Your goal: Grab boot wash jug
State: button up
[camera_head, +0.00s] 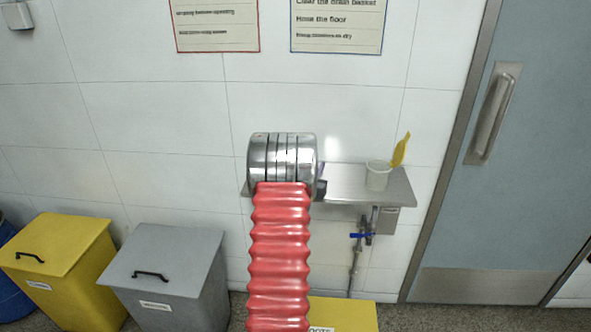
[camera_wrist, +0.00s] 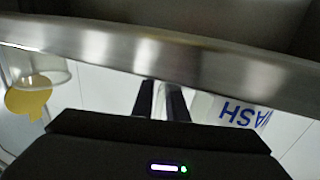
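The boot wash jug (camera_wrist: 205,108) shows in part in the wrist view, right of my fingers. It is a pale vessel with blue "WASH" lettering that appears upside down. In the head view, my metal wrist and red arm sleeve hide the jug and most of the gripper.
A steel shelf (camera_head: 345,183) is on the wall; its edge (camera_wrist: 110,48) crosses the wrist view. A pale cup (camera_head: 378,176) with a yellow item (camera_head: 401,150) stands right on it. A blue-handled valve (camera_head: 361,235) hangs below. Yellow (camera_head: 60,245) and grey (camera_head: 165,260) bins stand left.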

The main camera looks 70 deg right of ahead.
grip_shut()
jog(key=shift+r, duration=0.3)
dwell(0.4)
notch_tip(320, 180, up, 9)
jog(key=shift+r, duration=0.15)
dwell(0.8)
jog(key=shift+r, duration=0.1)
jog(key=shift+w, duration=0.1)
dwell(0.7)
